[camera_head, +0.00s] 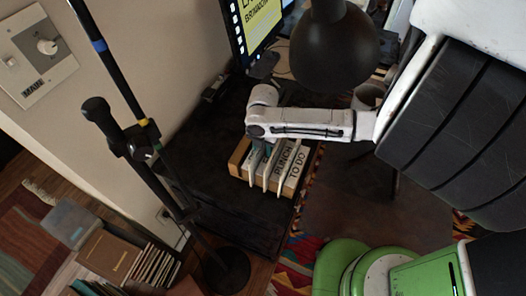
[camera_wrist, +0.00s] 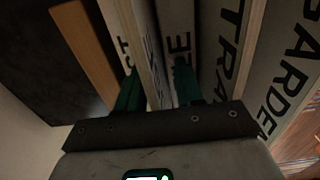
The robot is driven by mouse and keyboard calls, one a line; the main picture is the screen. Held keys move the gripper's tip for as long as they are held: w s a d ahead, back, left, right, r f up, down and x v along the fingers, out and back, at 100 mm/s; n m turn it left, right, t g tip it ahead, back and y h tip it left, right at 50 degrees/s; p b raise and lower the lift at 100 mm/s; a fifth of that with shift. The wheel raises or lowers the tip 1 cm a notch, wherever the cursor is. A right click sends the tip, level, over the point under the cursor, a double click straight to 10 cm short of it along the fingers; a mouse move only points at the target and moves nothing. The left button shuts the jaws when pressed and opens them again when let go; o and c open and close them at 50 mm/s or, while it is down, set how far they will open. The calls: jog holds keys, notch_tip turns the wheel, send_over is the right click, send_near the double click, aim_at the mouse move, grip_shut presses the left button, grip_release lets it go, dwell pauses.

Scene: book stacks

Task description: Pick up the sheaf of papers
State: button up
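Several upright pale, lettered slabs (camera_head: 287,162) stand side by side on the dark table; the words "LUNCH" and "TO DO" show. I cannot tell for sure which of them is the sheaf of papers. My gripper (camera_head: 262,151) reaches down into the row from above. In the wrist view its two green fingers (camera_wrist: 160,92) stand apart, with a thin pale lettered slab (camera_wrist: 147,62) between them. The fingertips are hidden down among the slabs, so whether they press on it does not show. Another lettered slab (camera_wrist: 212,45) stands just right of the right finger.
A wooden-coloured block (camera_wrist: 84,50) stands at the row's left end. The dark table (camera_head: 215,185) is clear left of the row. A black stand (camera_head: 180,205) rises at the left. A dark lamp shade (camera_head: 333,48) hangs above, and a monitor (camera_head: 262,22) stands behind.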

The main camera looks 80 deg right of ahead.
jog(key=shift+c, duration=0.4)
grip_shut()
